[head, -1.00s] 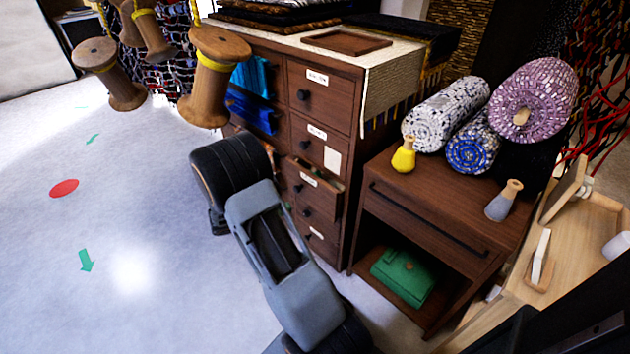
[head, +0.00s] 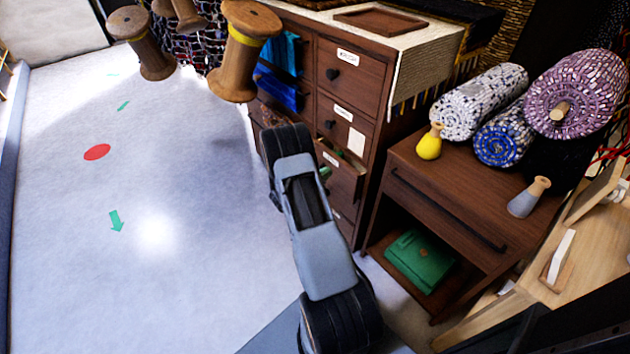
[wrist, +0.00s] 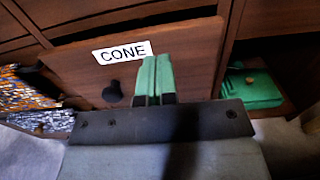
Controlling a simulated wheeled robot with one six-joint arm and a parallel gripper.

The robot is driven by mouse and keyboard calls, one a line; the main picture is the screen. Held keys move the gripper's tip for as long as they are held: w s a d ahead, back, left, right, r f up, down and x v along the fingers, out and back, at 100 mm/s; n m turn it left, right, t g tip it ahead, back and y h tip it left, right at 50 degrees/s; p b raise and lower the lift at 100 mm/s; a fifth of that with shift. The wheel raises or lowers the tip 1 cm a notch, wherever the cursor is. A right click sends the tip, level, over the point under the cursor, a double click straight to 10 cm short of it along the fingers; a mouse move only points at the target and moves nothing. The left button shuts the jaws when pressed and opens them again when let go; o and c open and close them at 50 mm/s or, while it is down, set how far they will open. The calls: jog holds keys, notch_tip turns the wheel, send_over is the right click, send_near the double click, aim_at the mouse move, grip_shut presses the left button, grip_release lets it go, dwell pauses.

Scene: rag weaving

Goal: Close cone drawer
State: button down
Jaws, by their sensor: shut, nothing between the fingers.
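The cone drawer (wrist: 195,60) has a brown wooden front with a white "CONE" label (wrist: 122,53) and a round dark knob (wrist: 113,93). A dark gap shows above its front in the wrist view, so it stands partly out of the cabinet. In the head view the drawer (head: 345,185) is partly hidden behind my arm. My gripper (wrist: 157,78) has green fingers held together, with nothing between them. They are in front of the drawer face, right of the knob and just below the label. I cannot tell whether they touch it. The green fingertips (head: 325,173) barely show in the head view.
The drawer cabinet (head: 400,80) has other drawers above, some at the left open with blue cloth (head: 280,88). A side table (head: 450,190) with rolled rugs stands to the right, a green folded pouch (head: 420,260) on its shelf. Wooden spools (head: 240,50) hang at upper left. The left floor is clear.

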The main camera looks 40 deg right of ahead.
aim_at(341, 164)
jog(key=shift+s+d, duration=0.2)
jog(key=shift+d, duration=2.4)
jog(key=shift+w+b, duration=0.1)
jog(key=shift+b, duration=0.25)
